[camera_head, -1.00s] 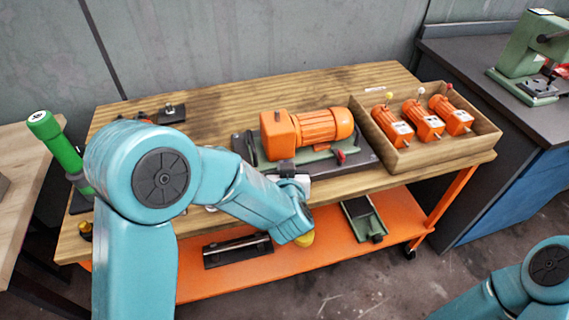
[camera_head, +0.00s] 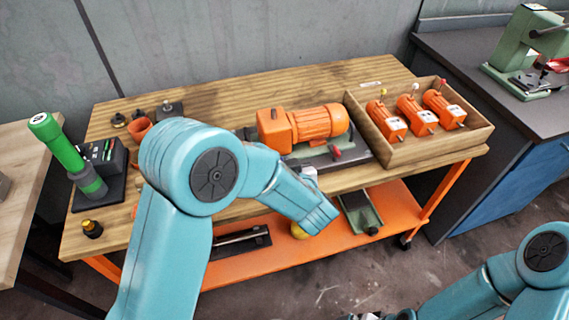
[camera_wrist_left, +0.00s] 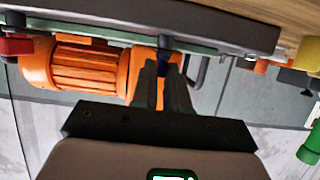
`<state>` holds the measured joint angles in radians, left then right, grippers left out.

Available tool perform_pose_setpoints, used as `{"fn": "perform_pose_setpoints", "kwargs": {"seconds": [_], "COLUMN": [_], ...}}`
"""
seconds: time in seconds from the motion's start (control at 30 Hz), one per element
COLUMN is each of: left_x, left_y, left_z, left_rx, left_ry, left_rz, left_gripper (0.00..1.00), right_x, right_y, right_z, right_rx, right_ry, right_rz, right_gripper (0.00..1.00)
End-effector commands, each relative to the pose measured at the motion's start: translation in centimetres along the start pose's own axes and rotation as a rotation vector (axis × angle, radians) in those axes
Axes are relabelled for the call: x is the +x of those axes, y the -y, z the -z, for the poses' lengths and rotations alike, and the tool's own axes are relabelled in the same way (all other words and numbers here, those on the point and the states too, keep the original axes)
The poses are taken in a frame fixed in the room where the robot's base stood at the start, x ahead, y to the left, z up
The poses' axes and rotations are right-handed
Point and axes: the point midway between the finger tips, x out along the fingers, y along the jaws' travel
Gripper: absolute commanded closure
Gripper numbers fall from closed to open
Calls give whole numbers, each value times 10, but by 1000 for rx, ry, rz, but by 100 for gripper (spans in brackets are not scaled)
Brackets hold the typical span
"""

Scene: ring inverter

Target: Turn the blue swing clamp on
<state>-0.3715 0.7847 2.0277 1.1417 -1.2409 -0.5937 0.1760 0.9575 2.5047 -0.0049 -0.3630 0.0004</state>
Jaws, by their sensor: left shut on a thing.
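The orange motor (camera_head: 318,124) lies on a dark plate with a green base (camera_head: 312,152) on the wooden bench. A red clamp (camera_head: 336,154) shows at the plate's front; it also shows in the left wrist view (camera_wrist_left: 16,46). A small dark blue part, seemingly the blue swing clamp (camera_wrist_left: 165,43), shows at my left fingertips beside the motor's end. In the head view my left arm hides it. My left gripper (camera_wrist_left: 164,68) is shut on this part; how much lies between the fingers is hard to see.
A wooden tray (camera_head: 440,146) with several small orange motors stands right of the plate. A green-handled tool (camera_head: 62,150) and a black box (camera_head: 104,152) stand at the left. An orange lower shelf (camera_head: 390,205) holds a green tray (camera_head: 360,214). A green press (camera_head: 525,50) stands far right.

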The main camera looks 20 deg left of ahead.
Motion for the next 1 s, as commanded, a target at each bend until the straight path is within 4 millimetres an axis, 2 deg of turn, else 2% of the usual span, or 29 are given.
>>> {"fn": "perform_pose_setpoints", "kwargs": {"seconds": [0.03,0.07,0.1,0.13,0.43,0.57,1.0], "left_x": [0,0,0,0,-2,-16,-126], "left_y": [0,0,0,0,0,-1,-1], "left_z": [2,2,2,2,1,2,2], "left_rx": [-2,-2,-2,-2,0,-1,-1], "left_ry": [-4,-4,-4,-4,-2,-4,-5], "left_rz": [0,0,0,0,-1,-4,-6], "left_gripper": [100,80,67,65,65,65,65], "right_x": [0,0,0,0,0,0,-6], "right_y": [0,0,0,0,0,0,2], "right_z": [0,0,0,0,0,0,0], "right_rx": [0,0,0,0,0,0,0], "right_ry": [0,0,0,0,0,0,0], "right_rz": [0,0,0,0,0,0,0], "right_gripper": [0,0,0,0,0,0,0]}}
